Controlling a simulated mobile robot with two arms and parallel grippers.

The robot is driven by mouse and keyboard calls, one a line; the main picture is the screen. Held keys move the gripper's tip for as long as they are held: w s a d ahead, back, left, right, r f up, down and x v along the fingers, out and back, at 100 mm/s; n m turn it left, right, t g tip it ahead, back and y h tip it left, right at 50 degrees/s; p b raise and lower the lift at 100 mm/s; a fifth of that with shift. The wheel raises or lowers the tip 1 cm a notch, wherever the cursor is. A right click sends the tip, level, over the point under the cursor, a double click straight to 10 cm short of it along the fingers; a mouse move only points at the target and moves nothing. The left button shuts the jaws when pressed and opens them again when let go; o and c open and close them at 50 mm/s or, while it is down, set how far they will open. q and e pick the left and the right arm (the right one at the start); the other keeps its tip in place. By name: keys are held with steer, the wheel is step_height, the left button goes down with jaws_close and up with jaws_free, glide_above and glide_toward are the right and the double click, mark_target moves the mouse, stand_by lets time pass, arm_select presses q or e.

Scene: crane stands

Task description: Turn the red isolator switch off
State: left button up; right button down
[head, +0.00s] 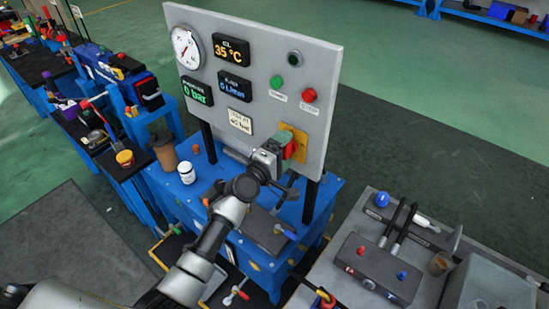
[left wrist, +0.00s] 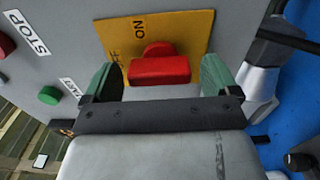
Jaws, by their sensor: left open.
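The red isolator switch (left wrist: 160,71) sits on a yellow plate (left wrist: 185,32) marked ON, with a second, partly hidden label ending in F. In the left wrist view its red bar lies across the picture, between my green fingertips. My left gripper (left wrist: 157,77) is open, with one finger on each side of the bar and a gap at both sides. In the head view my left gripper (head: 284,150) is at the yellow plate (head: 301,140) low on the right of the grey panel (head: 258,60), and the red switch (head: 290,150) is mostly hidden. My right gripper is out of view.
Above the switch are a green button (head: 276,82) and a red STOP button (head: 309,95). A white jar (head: 186,173) and brown cup (head: 164,152) stand on the blue bench left of the panel. A grey table (head: 385,225) with tools is at the right.

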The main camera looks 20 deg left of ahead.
arm_select(q)
steer(key=b+v, duration=0.1)
steer(key=v, duration=0.9)
steer(key=shift+s+f, duration=0.1)
steer(key=shift+f, duration=0.05)
steer(key=s+a+f+m+g+y+b, duration=0.1)
steer(key=s+f+m+g, duration=0.3)
steer(key=f, duration=0.8)
steer(key=s+a+f+m+g+y, duration=0.15)
steer(key=s+f, duration=0.35)
steer(key=f, duration=0.7)
steer(key=s+f+m+g+y+b, duration=0.1)
steer(key=s+f+m+g+y, duration=0.3)
steer(key=f, duration=0.8)
steer(key=s+a+f+m+g, duration=0.1)
steer(key=s+f, duration=0.4)
steer(key=s, duration=0.5)
steer(key=s+a+f+m+g, duration=0.1)
steer(key=s+f+m+g, duration=0.2)
steer(key=s+f, duration=0.3)
steer(key=s+a+f+m+g, duration=0.2)
steer(key=s+f, duration=0.4)
steer(key=s, duration=1)
steer(key=shift+m+b, duration=0.35)
steer(key=shift+b, duration=0.05)
steer(key=shift+f, duration=0.15)
